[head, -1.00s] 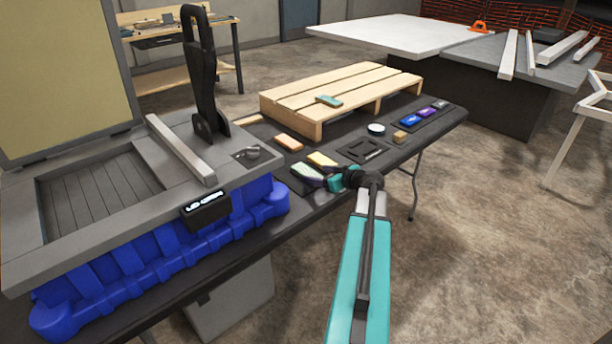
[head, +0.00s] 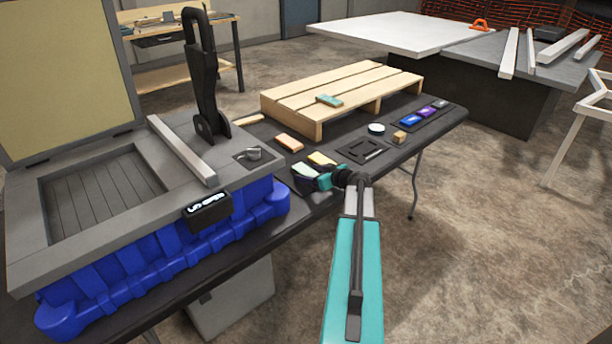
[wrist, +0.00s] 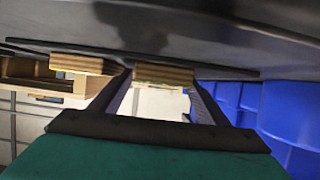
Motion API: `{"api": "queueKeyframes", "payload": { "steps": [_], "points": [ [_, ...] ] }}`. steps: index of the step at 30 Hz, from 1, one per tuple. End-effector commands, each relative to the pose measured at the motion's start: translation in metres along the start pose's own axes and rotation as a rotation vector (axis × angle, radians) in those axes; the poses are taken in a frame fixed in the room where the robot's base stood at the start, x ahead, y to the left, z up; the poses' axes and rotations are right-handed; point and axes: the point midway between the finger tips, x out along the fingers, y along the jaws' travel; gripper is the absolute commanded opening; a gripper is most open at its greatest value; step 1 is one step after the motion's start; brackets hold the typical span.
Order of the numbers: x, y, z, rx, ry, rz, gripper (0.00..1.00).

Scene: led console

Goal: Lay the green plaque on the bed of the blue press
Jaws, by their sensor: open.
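A pale green plaque (head: 304,169) lies on the dark table just right of the press, partly behind my gripper (head: 318,182) in the head view. My gripper is low at the table and open. In the wrist view its fingers (wrist: 155,92) stand either side of a wood-edged block (wrist: 163,75), which appears to be this plaque; I cannot tell whether they touch it. The blue press (head: 160,255) stands at the left, with a blue base and grey top. Its recessed, slatted bed (head: 100,195) is empty and its lid (head: 65,75) is raised.
A yellowish block (head: 321,158) lies close beyond the plaque, and an orange-brown block (head: 289,142) further back. A wooden pallet (head: 345,90) carries a teal piece (head: 330,100). A black lever (head: 203,80) and a grey bar (head: 182,150) stand by the bed.

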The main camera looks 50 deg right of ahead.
Motion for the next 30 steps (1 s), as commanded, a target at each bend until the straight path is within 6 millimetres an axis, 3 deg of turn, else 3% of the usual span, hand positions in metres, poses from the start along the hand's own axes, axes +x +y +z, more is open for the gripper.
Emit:
{"api": "queueKeyframes", "payload": {
  "steps": [10,11,20,30],
  "points": [
    [-0.0005,0.0004,0.0001,0.000,0.000,0.001,0.69],
    [-0.0006,0.0004,0.0001,0.000,0.000,0.001,0.67],
    [-0.0008,0.0007,-0.0001,0.000,0.001,0.001,0.19],
    [-0.0018,0.0010,-0.0021,0.000,0.001,0.001,0.19]
  ]
}}
